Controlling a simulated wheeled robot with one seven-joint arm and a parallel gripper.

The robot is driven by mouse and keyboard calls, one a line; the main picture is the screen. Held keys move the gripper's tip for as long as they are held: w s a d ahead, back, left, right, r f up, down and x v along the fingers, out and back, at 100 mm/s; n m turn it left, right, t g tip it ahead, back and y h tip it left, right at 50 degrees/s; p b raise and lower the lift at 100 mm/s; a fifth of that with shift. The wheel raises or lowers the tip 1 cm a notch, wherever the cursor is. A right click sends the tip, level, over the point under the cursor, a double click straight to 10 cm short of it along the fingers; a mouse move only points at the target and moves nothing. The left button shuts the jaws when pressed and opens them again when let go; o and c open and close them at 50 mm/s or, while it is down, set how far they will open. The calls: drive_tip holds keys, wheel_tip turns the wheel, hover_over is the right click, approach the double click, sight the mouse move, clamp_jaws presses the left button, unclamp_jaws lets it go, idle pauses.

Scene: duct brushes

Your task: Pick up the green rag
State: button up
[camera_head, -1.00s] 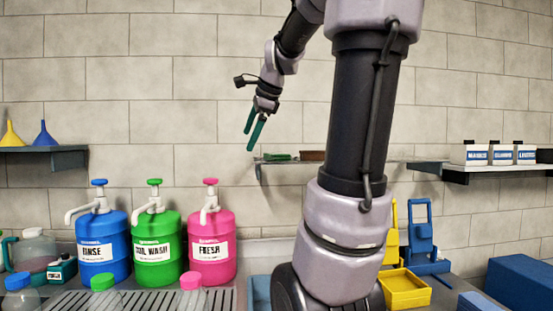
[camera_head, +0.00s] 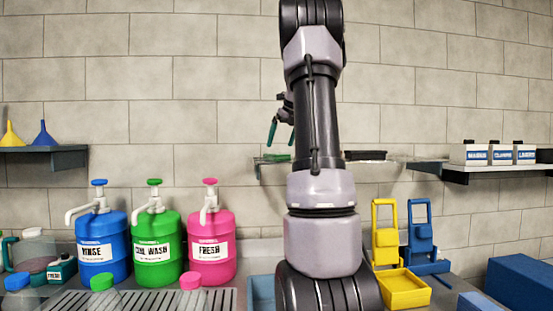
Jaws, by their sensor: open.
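A flat green thing, which looks like the green rag (camera_head: 277,158), lies at the left end of the middle wall shelf (camera_head: 402,166). My gripper (camera_head: 281,147) has green fingers, spread open, with nothing seen between them. Its fingertips point down and appear just above the green rag in the picture. How far apart they are in depth I cannot tell. My arm hides the middle of the shelf and part of the gripper's wrist.
A dark flat item (camera_head: 365,155) lies further right on the same shelf. Blue (camera_head: 101,249), green (camera_head: 157,249) and pink (camera_head: 211,249) pump jugs stand below left. A yellow tray (camera_head: 404,289) is below.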

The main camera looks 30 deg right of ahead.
drive_tip(key=x, duration=0.5)
drive_tip(key=c, duration=1.3)
drive_tip(key=shift+o, duration=0.2)
wheel_tip(320, 180, up, 10)
